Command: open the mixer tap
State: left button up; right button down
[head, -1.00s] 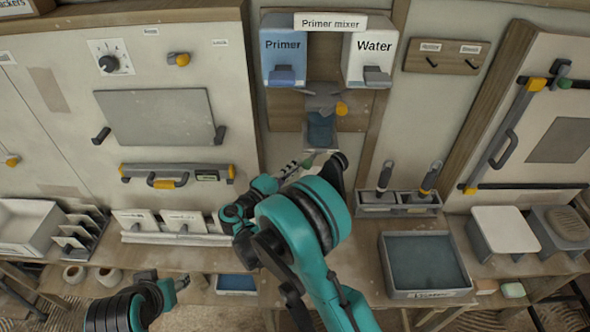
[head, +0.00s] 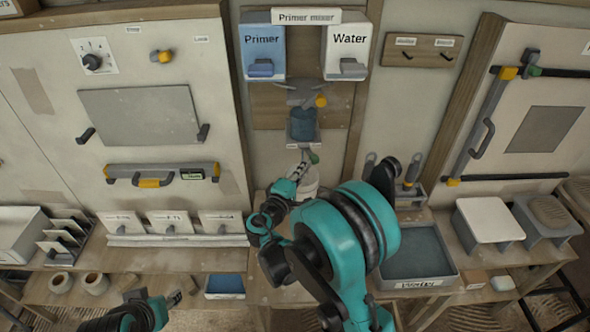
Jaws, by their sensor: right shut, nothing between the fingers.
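The primer mixer hangs on the back wall, with a blue Primer tank (head: 263,50) and a white Water tank (head: 347,50). Below them is a grey mixer tap with a yellow knob (head: 320,101). A small container with blue-grey contents (head: 303,125) shows under the tap. My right gripper (head: 301,168) is shut and empty, below the tap and a little left of the knob, apart from it. My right arm hides part of the bench. My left gripper (head: 177,297) is low at the left, far from the tap; its fingers are too small to read.
A pale bucket (head: 308,182) stands just behind my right gripper, partly hidden. A grey Water tray (head: 412,262) and a white-topped stand (head: 489,220) are at the right. A levelling bar (head: 162,173) is on the left panel. The wall around the knob looks clear.

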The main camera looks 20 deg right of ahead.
aim_at(318, 161)
jog(key=shift+s+d, duration=0.2)
jog(key=shift+d, duration=0.8)
jog(key=shift+s+d+r+b, duration=0.1)
jog(key=shift+d+b, duration=0.2)
jog(key=shift+b, duration=0.05)
jog(key=shift+d, duration=0.2)
